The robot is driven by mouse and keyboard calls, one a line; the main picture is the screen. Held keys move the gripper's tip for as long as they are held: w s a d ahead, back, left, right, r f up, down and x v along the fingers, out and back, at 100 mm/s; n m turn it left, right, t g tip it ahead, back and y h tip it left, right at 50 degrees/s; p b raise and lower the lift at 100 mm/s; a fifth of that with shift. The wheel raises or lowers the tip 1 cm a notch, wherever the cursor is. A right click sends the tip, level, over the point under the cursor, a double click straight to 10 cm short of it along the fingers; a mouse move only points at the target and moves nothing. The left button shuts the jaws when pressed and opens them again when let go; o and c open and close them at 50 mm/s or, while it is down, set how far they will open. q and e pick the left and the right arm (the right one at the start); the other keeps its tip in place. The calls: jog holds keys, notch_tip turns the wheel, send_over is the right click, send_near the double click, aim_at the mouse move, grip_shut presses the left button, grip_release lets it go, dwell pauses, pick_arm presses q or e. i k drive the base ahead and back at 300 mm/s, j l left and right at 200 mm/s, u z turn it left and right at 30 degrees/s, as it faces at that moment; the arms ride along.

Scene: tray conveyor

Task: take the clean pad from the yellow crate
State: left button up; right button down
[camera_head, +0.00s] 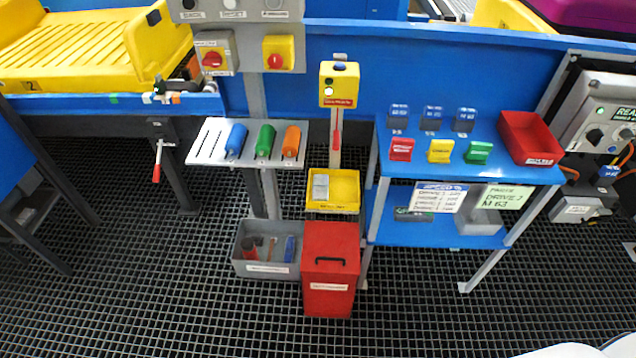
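The yellow crate (344,208) stands near the middle of the view, just behind the red lidded bin. A light grey block-like pad (321,187) lies in its left part. I cannot tell from here whether it is one pad or a stack, and its lower part is hidden by the crate's front wall. The right part of the crate looks empty. Neither of my grippers shows in this view.
The red bin (330,268) with a black handle stands in front of the crate. A grey tool box (265,272) is to its left. A blue table (500,170) is on the right, and a rack with coloured handles (208,145) is on the left. The front grating is clear.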

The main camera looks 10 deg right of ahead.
aim_at(321, 183)
jog(key=i+j, duration=0.8)
jog(key=i, duration=0.15)
